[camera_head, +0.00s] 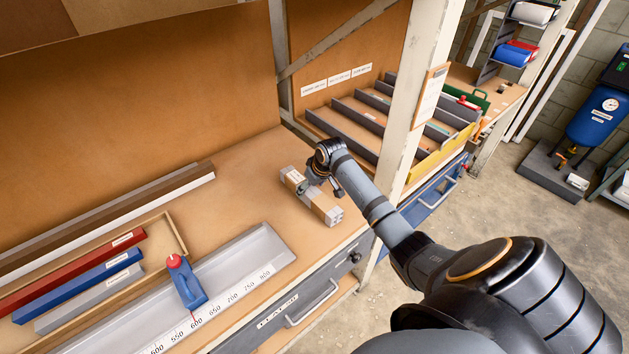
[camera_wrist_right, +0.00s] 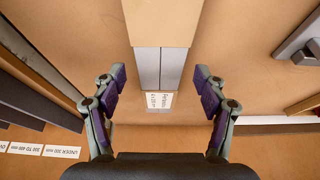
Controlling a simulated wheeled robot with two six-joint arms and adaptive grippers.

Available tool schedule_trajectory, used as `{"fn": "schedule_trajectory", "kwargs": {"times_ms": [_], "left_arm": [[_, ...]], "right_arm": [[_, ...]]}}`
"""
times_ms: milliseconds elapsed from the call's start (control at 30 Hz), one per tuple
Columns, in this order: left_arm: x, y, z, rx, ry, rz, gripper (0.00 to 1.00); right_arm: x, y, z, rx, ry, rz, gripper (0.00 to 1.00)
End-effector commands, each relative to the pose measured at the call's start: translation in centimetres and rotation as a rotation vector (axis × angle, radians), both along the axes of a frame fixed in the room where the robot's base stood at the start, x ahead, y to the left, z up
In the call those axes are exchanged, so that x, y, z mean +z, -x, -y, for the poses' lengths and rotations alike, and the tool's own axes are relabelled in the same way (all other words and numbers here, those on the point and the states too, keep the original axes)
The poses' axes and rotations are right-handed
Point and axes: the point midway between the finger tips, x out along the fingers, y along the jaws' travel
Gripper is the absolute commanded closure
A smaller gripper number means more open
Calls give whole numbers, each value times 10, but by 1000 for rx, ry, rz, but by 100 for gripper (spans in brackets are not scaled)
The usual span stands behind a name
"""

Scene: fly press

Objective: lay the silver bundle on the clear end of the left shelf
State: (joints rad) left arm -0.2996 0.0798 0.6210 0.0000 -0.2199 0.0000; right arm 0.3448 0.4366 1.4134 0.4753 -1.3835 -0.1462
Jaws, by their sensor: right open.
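The silver bundle (camera_head: 310,195), silver bars with tan wraps, lies on the clear right end of the wooden left shelf (camera_head: 245,165). In the right wrist view the bundle (camera_wrist_right: 160,65) shows its silver bars, a tan wrap and a white label. My right gripper (camera_head: 318,178) is over the bundle in the head view. In the wrist view its open fingers (camera_wrist_right: 160,80) stand on either side of the bundle with a gap on both sides. My left gripper is in neither view.
A grey measuring tray (camera_head: 235,262) with a blue stop (camera_head: 187,283) and a box of red, blue and grey bars lie left of the bundle. A cream post (camera_head: 415,90) stands right, before a divided rack (camera_head: 385,110). A grey drawer is below the shelf's front edge.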

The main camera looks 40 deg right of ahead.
Motion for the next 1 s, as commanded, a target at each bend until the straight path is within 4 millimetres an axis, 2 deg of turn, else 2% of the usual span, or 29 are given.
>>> {"fn": "schedule_trajectory", "kwargs": {"times_ms": [200,400,567,1000], "left_arm": [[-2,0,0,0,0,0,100],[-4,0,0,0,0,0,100],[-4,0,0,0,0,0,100],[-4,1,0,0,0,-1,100]], "right_arm": [[50,20,3,2,5,3,27],[80,33,4,0,2,0,27],[87,36,3,1,0,0,27],[87,36,3,0,-1,-1,27]]}}
